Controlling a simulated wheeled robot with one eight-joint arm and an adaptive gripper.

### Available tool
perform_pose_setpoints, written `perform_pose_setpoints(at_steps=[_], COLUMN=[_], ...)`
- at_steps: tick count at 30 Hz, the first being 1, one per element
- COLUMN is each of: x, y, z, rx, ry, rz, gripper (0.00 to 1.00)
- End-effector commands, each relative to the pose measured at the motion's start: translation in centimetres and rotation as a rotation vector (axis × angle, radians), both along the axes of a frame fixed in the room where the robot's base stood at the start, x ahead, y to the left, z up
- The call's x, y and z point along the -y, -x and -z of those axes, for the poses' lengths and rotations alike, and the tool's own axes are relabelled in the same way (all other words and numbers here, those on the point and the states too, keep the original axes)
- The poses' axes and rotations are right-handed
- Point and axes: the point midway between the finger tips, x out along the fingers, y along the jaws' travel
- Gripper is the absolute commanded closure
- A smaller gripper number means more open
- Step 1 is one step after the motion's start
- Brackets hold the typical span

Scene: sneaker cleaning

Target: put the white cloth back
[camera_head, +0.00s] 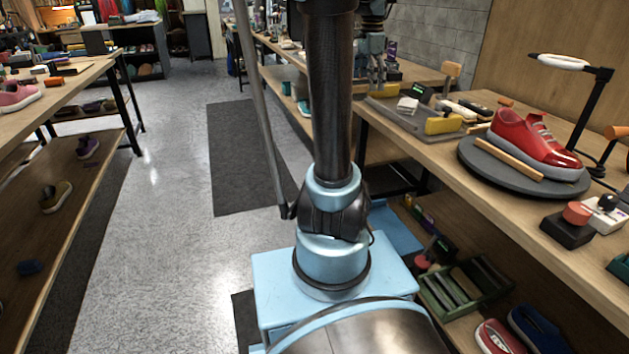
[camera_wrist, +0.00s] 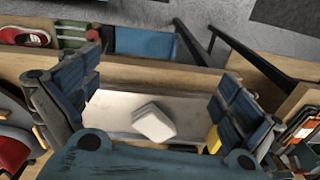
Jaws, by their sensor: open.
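The white cloth (camera_wrist: 154,122) is a small folded block lying on a pale grey tray (camera_wrist: 112,112), seen between my finger pads in the wrist view. In the head view the cloth (camera_head: 407,105) lies on the grey tray (camera_head: 398,118) on the right bench. My gripper (camera_wrist: 150,95) is open, its two blue padded fingers spread to either side of the cloth with nothing held. In the head view my gripper (camera_head: 376,82) hangs above the bench, just left of and behind the cloth. It appears apart from the cloth.
A yellow block (camera_head: 443,125) sits at the tray's right end. Right of it, a red sneaker (camera_head: 535,138) stands on a round grey turntable (camera_head: 475,155) under a lamp (camera_head: 562,62). Shelves below hold shoes and a green crate (camera_head: 437,297). The aisle floor on the left is clear.

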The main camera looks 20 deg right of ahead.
Motion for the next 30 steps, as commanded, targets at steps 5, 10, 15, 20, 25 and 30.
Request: perform_pose_setpoints(at_steps=[5, 10, 15, 20, 25, 30], x=[-6.6, -11.7, -15.9, -19.1, -21.4, -22.5], y=[3.2, 6.7, 10.5, 14.2, 17.6, 19.5], z=[2.6, 5.8, 9.5, 13.6, 17.9, 20.6], rx=[0.015, 0.030, 0.046, 0.061, 0.074, 0.083], ry=[0.024, 0.049, 0.078, 0.109, 0.141, 0.163], rz=[-0.299, -0.583, -0.865, -1.132, -1.384, -1.540], gripper=[0.00, 0.00, 0.00, 0.00, 0.00, 0.00])
